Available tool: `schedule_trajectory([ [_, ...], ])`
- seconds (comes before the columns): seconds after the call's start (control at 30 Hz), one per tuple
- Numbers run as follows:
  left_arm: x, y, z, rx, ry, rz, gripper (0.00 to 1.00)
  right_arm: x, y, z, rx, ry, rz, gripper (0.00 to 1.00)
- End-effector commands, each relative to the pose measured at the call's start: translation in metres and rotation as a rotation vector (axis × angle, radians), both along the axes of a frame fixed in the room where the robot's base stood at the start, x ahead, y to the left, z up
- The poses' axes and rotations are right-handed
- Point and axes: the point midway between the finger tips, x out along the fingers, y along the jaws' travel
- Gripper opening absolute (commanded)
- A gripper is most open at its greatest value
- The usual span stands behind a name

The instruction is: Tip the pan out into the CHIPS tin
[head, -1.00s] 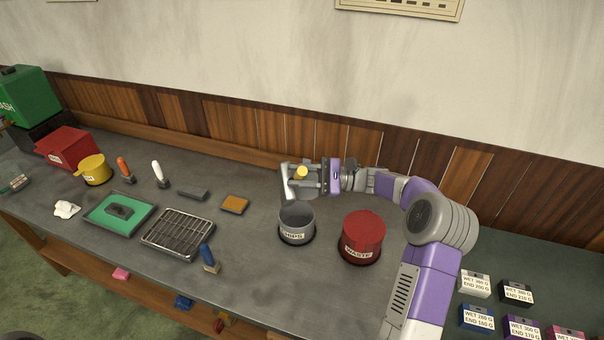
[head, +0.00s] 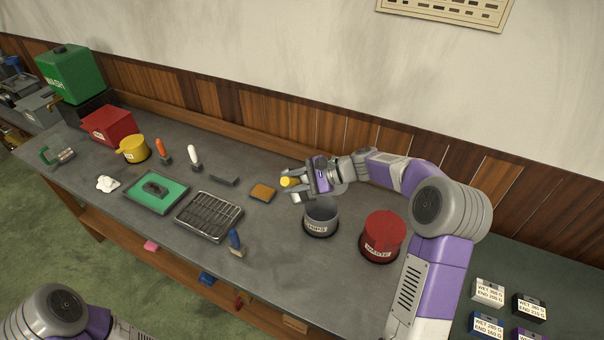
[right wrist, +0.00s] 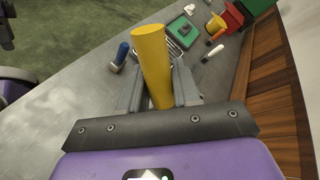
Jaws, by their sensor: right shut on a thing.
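The grey CHIPS tin (head: 321,218) stands upright on the worktop, right of the middle in the head view. My right gripper (head: 290,187) is shut on a yellow cylindrical handle (head: 286,182), held up behind and left of the tin, not over its mouth. In the right wrist view the handle (right wrist: 151,62) stands between the fingers (right wrist: 158,92). I cannot make out a pan body or any contents on it. My left gripper is out of view; only part of that arm shows at the lower left.
The red WASTE tin (head: 382,238) stands just right of the CHIPS tin. The worktop in front of the CHIPS tin is clear.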

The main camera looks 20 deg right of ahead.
Motion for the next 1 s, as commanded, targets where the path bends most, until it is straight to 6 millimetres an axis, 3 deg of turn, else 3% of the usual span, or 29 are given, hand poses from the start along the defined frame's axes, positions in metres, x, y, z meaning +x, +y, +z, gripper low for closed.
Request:
schedule_trajectory([
  [0.2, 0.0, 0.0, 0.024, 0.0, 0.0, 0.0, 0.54, 0.007, 0.024, -0.007, -0.135, 0.044, 0.003, 0.0],
  [0.57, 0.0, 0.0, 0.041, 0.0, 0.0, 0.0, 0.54, 0.013, 0.041, -0.021, -0.244, 0.079, 0.005, 0.0],
  [1.0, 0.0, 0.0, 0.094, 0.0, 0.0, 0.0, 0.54, 0.024, 0.078, -0.053, -0.479, 0.154, 0.004, 0.0],
])
